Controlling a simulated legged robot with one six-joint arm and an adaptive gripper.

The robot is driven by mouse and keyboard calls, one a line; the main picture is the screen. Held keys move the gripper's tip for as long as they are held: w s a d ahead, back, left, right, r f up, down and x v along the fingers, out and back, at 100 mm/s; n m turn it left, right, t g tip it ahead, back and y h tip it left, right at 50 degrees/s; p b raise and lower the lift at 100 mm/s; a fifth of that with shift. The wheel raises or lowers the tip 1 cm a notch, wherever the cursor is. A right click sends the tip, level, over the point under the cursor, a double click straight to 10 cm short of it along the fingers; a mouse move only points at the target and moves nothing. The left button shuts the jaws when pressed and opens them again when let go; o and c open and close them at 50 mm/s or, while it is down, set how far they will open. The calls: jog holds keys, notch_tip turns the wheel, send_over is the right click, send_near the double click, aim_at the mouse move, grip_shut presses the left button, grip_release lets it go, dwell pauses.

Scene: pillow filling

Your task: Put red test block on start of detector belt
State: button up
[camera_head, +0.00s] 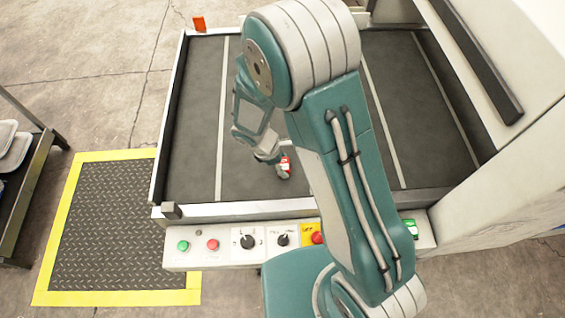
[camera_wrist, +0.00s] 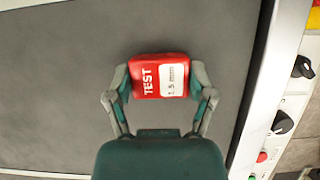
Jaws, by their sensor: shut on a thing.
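The red test block (camera_wrist: 143,76), marked "TEST" and "1.5 mm", is between the two fingers of my gripper (camera_wrist: 160,92) in the wrist view. My gripper is shut on it, with a finger against each side. In the head view the block (camera_head: 285,166) shows small at the tip of my gripper (camera_head: 272,158), over the dark detector belt (camera_head: 190,120). The belt also fills most of the wrist view (camera_wrist: 60,90). I cannot tell whether the block touches the belt or hangs just above it. My arm hides the middle of the belt in the head view.
A control panel (camera_head: 265,241) with buttons and knobs runs along the belt's near side. The white detector housing (camera_head: 535,130) stands at the right. A yellow-edged floor mat (camera_head: 105,225) and a dark rack (camera_head: 30,165) are at the left. The belt's left part is clear.

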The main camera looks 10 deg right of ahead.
jog(key=shift+f, duration=0.1)
jog(key=o, duration=1.1)
jog(key=v, duration=1.2)
jog(key=s+d+r+m+t+y, duration=0.1)
jog(key=s+d+r+m+t, duration=0.1)
jog(key=s+d+r+m, duration=0.2)
jog(key=s+d+r+m+t+y, duration=0.2)
jog(key=s+d+r+m, duration=0.3)
jog(key=r, duration=0.5)
jog(key=s+d+r+m+t+y, duration=0.1)
jog(key=s+d+r+m, duration=0.3)
jog(key=d+r+m, duration=0.2)
jog(key=shift+s+d+r+m+t+y, duration=0.15)
jog(key=shift+r+m+t, duration=0.1)
jog(key=shift+m, duration=0.4)
jog(key=shift+s+d+r+m+t+y, duration=0.15)
jog(key=shift+r+m, duration=0.1)
jog(key=shift+m, duration=0.4)
jog(key=shift+w+a, duration=0.1)
